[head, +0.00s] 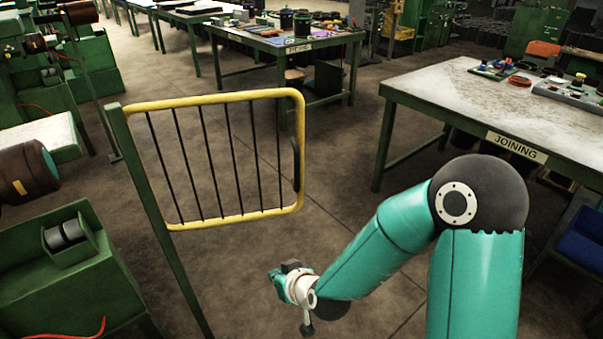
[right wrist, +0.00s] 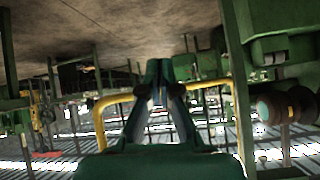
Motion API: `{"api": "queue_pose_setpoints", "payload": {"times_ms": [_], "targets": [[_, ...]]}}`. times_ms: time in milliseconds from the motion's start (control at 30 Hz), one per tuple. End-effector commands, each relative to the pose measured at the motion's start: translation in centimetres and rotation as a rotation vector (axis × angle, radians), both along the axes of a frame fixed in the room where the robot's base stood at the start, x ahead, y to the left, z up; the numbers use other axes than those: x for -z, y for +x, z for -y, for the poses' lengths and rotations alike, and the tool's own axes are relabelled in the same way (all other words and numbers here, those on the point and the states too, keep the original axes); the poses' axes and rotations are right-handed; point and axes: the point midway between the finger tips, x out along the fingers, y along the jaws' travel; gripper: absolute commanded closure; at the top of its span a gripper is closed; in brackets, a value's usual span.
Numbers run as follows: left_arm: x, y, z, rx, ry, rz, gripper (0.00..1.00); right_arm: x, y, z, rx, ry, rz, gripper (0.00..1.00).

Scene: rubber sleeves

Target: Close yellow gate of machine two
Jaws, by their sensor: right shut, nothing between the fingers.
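The yellow gate (head: 218,97) is a rounded yellow frame with thin dark vertical bars, hinged on a green post (head: 160,220) at its left. It stands swung out over the walkway, with a dark handle (head: 296,165) on its free right edge. My right gripper (head: 276,281) is low in front of the gate, below its bottom rail and apart from it. The fingers (right wrist: 158,75) are together and empty in the right wrist view. The gate's yellow frame (right wrist: 99,118) shows behind them there, partly hidden by the gripper. My left gripper is not in view.
Green machines (head: 70,270) line the left side, one with a brown roller (head: 28,170). A table labelled JOINING (head: 440,85) stands at the right, and another green table (head: 250,42) stands behind the gate. The concrete floor (head: 345,150) between gate and right table is clear.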

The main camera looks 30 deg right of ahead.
Motion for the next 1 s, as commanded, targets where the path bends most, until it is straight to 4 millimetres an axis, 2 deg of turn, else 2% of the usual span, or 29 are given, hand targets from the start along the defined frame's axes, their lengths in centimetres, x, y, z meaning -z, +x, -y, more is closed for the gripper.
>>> {"api": "queue_pose_setpoints", "payload": {"times_ms": [33,100,200,300,400,500,667,933,1000], "targets": [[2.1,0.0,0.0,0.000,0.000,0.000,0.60,-2.8,1.1,1.4,0.034,-0.046,0.128,1.00],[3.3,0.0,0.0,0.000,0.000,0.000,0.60,-7.3,1.7,3.3,0.084,-0.105,0.271,1.00],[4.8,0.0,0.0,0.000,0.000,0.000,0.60,-12.8,1.1,5.7,0.160,-0.175,0.436,1.00],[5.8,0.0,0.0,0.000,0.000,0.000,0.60,-17.0,-0.3,7.7,0.231,-0.226,0.555,1.00],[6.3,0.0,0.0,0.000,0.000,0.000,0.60,-19.6,-1.6,9.1,0.283,-0.257,0.627,1.00],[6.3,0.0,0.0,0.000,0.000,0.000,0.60,-21.0,-2.4,9.9,0.313,-0.274,0.661,1.00],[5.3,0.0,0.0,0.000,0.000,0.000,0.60,-21.8,-2.1,10.4,0.325,-0.284,0.668,1.00],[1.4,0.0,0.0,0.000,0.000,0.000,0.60,-22.0,-0.1,11.1,0.321,-0.280,0.661,1.00],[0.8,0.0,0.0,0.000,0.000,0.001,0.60,-21.9,1.1,11.5,0.322,-0.281,0.664,1.00]]}}
